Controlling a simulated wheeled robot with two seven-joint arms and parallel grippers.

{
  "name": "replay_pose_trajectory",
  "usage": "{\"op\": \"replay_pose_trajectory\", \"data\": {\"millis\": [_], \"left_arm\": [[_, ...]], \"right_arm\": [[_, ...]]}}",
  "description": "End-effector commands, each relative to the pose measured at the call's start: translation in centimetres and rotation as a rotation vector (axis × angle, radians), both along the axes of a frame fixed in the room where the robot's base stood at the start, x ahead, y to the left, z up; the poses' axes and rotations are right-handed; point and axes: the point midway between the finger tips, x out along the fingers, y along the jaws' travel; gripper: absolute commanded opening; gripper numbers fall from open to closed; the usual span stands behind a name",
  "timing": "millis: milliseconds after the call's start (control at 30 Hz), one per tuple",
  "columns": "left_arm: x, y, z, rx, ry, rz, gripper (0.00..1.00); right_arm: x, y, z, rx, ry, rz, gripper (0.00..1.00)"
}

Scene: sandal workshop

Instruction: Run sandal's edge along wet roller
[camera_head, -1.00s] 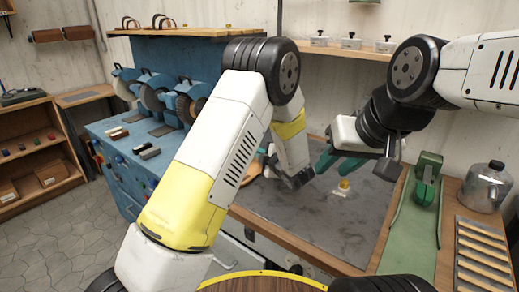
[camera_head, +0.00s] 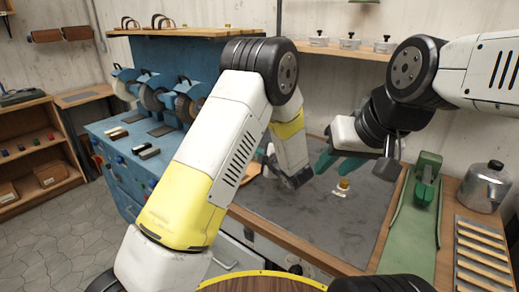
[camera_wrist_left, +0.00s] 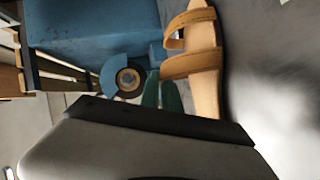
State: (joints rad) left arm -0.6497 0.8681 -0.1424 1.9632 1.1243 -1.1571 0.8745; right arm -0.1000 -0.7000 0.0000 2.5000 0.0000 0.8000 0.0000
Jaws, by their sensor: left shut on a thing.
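A tan sandal (camera_wrist_left: 205,65) with two straps shows in the left wrist view, beside the green fingers of my left gripper (camera_wrist_left: 162,92), which is shut on it. In the head view my left forearm hides most of this gripper, and only a bit of tan (camera_head: 251,172) shows beside it, over the bench. My right gripper (camera_head: 332,165) looks open and empty above the dark mat. A small clear piece with an amber top (camera_head: 343,186) stands on the mat below it. I cannot tell for certain which thing is the wet roller.
A blue machine bench (camera_head: 125,165) with several wheels stands at left. The dark mat (camera_head: 330,225) is mostly clear. A green machine (camera_head: 427,180), a metal canister (camera_head: 485,187) and a slatted rack (camera_head: 483,255) stand at right. A shelf (camera_head: 340,52) runs along the wall behind.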

Motion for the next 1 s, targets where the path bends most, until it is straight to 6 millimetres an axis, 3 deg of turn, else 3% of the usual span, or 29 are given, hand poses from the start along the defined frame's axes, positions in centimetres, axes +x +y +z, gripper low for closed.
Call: {"op": "replay_pose_trajectory", "data": {"millis": [1000], "left_arm": [[1.0,-2.2,0.0,-0.003,0.001,-0.012,0.0]], "right_arm": [[0.0,0.0,0.0,0.0,0.0,0.0,0.36]]}}
